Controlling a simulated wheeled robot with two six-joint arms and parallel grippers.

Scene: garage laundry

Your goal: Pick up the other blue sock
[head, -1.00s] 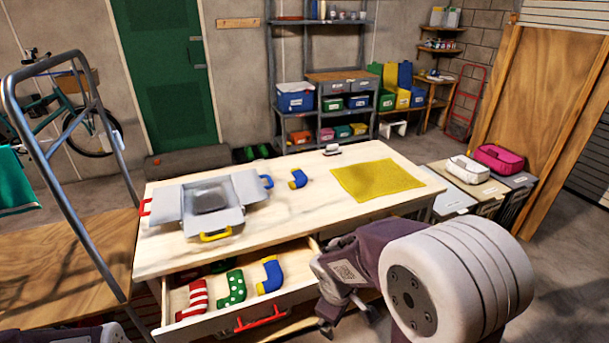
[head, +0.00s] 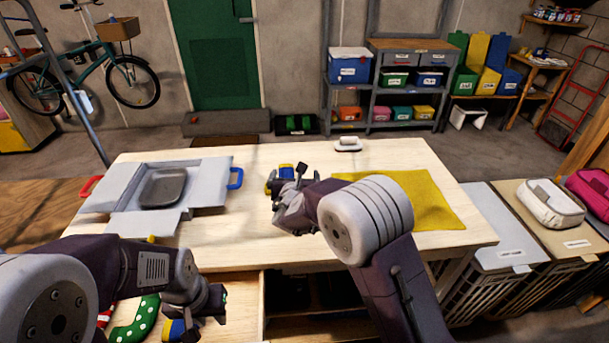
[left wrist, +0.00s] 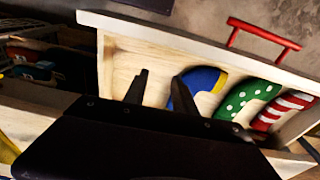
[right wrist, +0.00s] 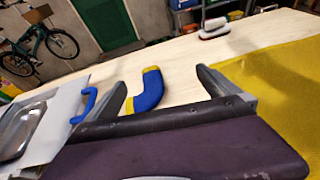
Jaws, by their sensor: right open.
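One blue sock with yellow ends (head: 286,172) lies on the table, partly hidden by my right gripper (head: 289,192). In the right wrist view this sock (right wrist: 150,90) shows ahead, between the open fingers, and they do not grip it. The other blue sock (head: 175,331) lies in the open drawer, mostly hidden by my left gripper (head: 212,303) in the head view. In the left wrist view that sock (left wrist: 205,80) is beside the right-hand finger, which overlaps it in the picture. The left fingers stand apart with nothing between them; contact cannot be told.
A green dotted sock (left wrist: 243,98) and a red striped sock (left wrist: 283,108) lie in the drawer (left wrist: 160,32). The table holds a grey open case (head: 110,190), a yellow cloth (head: 430,205) and a white brush-like item (head: 348,145). Bins stand right of the table.

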